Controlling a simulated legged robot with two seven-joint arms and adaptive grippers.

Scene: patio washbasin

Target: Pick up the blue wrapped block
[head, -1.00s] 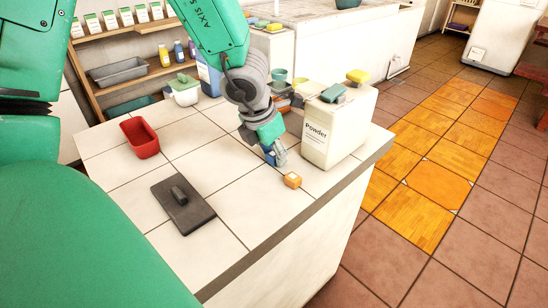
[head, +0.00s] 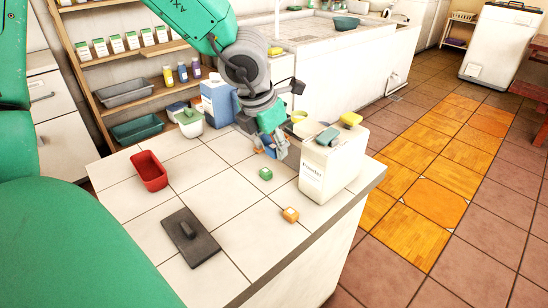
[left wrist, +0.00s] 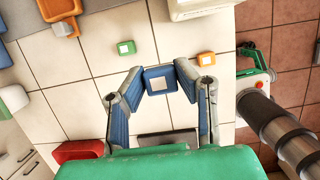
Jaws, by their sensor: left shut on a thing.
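The blue wrapped block (left wrist: 160,80), with a pale square label on its face, sits between the fingertips of my left gripper (left wrist: 159,82) in the left wrist view. The blue-padded fingers are shut on it from both sides. In the head view the left gripper (head: 272,152) is over the tiled counter, left of the white powder box, and its fingers mostly hide the block. A green wrapped block (head: 265,173) and an orange wrapped block (head: 290,214) lie apart on the counter; the wrist view shows both green (left wrist: 126,48) and orange (left wrist: 205,58). My right gripper is not seen.
The powder box (head: 325,172), with sponges on top, stands close right of the gripper. A red tub (head: 149,171) and a dark trowel-like tool (head: 190,238) lie on the left. A lidded white container (head: 189,124) and a blue box (head: 217,101) stand behind. The middle tiles are clear.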

